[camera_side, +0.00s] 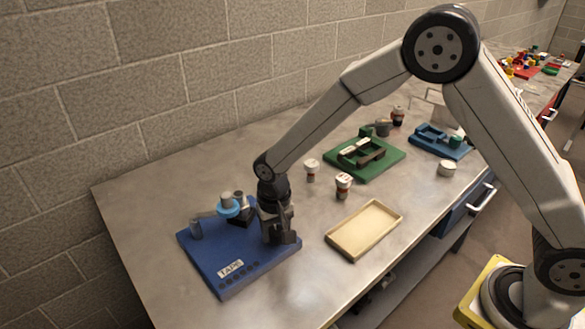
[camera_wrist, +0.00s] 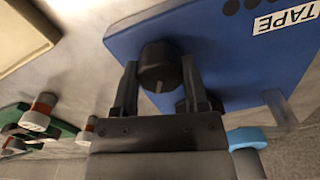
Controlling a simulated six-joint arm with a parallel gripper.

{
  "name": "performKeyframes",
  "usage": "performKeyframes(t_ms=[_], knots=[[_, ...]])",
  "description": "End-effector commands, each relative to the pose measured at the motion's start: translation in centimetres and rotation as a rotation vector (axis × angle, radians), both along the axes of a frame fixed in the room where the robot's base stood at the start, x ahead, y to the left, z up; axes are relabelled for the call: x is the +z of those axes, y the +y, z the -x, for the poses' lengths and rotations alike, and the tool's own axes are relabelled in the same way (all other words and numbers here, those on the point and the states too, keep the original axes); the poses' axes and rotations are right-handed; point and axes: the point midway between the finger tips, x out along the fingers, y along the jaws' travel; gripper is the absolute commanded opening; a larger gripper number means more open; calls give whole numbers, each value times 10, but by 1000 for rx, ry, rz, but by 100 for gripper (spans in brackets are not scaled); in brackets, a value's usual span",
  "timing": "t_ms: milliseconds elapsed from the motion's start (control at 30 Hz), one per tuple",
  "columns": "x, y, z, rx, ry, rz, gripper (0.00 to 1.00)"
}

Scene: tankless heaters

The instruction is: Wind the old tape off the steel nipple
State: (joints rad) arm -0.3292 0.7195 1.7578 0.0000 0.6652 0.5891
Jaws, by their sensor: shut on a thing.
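The blue board marked TAPE (camera_side: 222,284) lies at the table's left end. My gripper (camera_side: 281,238) is low over its right side. In the wrist view, my gripper (camera_wrist: 159,68) has its fingers on either side of a dark round knob (camera_wrist: 158,62) and is shut on it. A light blue ring (camera_side: 228,210) sits around a grey cylinder (camera_side: 226,198); the ring also shows in the wrist view (camera_wrist: 246,138). A dark block with a short grey cylinder stands beside it, partly hidden. I cannot tell which cylinder is the steel nipple, or make out old tape.
A grey post (camera_side: 195,230) stands at the board's left edge. An empty tan tray (camera_side: 342,246) lies to the right. Small white-capped jars (camera_side: 343,182) and a green fixture (camera_side: 388,168) stand farther back, with a blue fixture (camera_side: 455,153) beyond. The table's front-left area is clear.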

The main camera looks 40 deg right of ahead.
Motion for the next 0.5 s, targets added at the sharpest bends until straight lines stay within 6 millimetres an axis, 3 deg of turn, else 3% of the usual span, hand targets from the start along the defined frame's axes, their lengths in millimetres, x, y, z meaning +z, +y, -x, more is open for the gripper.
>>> performKeyframes(t_ms=[500], knots=[[1, 0, -1, 320, -3, 0, 0]])
